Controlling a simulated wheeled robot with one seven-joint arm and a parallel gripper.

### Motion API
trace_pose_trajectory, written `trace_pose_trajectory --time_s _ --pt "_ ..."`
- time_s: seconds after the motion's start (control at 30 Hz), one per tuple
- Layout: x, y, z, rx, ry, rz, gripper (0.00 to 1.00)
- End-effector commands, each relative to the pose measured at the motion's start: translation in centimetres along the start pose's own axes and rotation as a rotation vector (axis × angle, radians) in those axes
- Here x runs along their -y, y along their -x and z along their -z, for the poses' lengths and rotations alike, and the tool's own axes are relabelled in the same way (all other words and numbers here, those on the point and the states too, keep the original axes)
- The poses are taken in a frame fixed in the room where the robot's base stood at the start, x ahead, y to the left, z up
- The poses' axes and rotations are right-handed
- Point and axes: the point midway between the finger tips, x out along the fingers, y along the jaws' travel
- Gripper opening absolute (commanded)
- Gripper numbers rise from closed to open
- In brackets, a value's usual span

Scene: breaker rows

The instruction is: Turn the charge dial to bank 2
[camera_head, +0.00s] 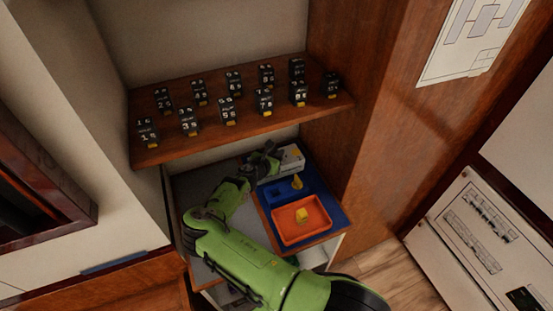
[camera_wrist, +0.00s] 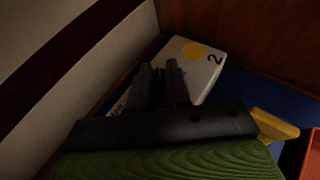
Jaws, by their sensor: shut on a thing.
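A white box (camera_head: 292,158) stands at the back of the low surface under the shelf. In the wrist view this white box (camera_wrist: 200,62) shows a yellow disc and a black "2" on its face. My gripper (camera_head: 270,153) reaches the box's left part, and its dark fingers (camera_wrist: 164,75) lie close together against its face. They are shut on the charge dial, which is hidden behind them. I cannot read which way the dial points.
An orange tray (camera_head: 290,237) with a yellow block (camera_head: 302,215) sits on a blue mat (camera_head: 326,208). A yellow cone-like piece (camera_head: 297,182) stands between tray and box. A wooden shelf (camera_head: 180,150) with several black breakers hangs above my gripper. A wooden wall is close at right.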

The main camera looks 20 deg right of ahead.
Motion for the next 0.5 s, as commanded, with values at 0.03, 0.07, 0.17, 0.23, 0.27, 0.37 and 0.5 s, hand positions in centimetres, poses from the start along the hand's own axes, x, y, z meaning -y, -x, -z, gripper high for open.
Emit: trace_pose_trajectory --time_s 0.03,0.07,0.17,0.23,0.27,0.37,0.5 --pt "-0.34 -0.42 0.97 0.000 -0.023 0.034 0.00" --pt "-0.33 -0.45 0.99 0.000 -0.034 0.061 0.00" --pt "-0.40 -0.51 1.11 0.000 -0.070 0.148 0.00" --pt "-0.44 -0.59 1.15 0.000 -0.095 0.209 0.00" --pt "-0.44 -0.61 1.15 0.000 -0.106 0.235 0.00" --pt "-0.46 -0.68 1.18 0.000 -0.142 0.322 0.00" --pt "-0.49 -0.64 1.00 -0.001 -0.182 0.422 0.00"
